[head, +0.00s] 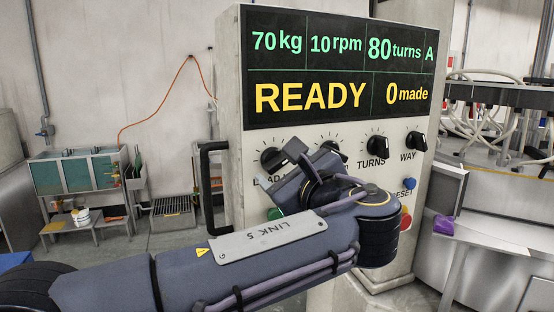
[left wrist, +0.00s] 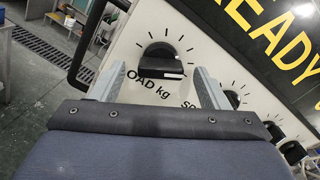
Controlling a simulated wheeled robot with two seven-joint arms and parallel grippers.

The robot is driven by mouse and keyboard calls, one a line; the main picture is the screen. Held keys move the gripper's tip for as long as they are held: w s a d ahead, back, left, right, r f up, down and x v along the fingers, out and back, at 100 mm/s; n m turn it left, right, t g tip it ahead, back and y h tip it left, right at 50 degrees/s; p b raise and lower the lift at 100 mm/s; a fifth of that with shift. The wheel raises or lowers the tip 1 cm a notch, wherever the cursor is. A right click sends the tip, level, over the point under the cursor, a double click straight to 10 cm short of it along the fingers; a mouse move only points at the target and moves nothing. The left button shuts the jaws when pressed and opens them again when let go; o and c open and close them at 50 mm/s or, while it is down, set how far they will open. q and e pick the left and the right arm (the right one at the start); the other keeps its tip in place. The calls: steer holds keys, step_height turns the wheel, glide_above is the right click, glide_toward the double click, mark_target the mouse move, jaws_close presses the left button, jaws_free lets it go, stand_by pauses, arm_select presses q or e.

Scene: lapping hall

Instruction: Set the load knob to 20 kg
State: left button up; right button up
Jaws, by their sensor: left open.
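The load knob (head: 271,159) is a black dial at the left end of the knob row on the control box. In the left wrist view the load knob (left wrist: 161,58) shows whole, with a white mark on its grip and "LOAD kg" lettering below. The display (head: 338,66) reads 70 kg, 10 rpm, 80 turns, A, READY and 0 made. My left gripper (head: 285,172) is in front of the panel, just below the load knob. In the left wrist view its fingers (left wrist: 161,88) are apart, one each side of the lettering, with nothing between them. My right gripper is out of view.
The turns knob (head: 377,145) and way knob (head: 415,142) sit to the right; another knob (head: 334,146) is partly behind my arm. A blue button (head: 409,184) is at right, and a black handle (head: 205,185) stands out at the box's left side.

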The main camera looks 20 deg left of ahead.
mark_target(276, 162)
arm_select(q)
steer(key=shift+x, duration=1.1)
steer(key=shift+w+a, duration=0.15)
steer(key=shift+w, duration=0.15)
steer(key=c, duration=1)
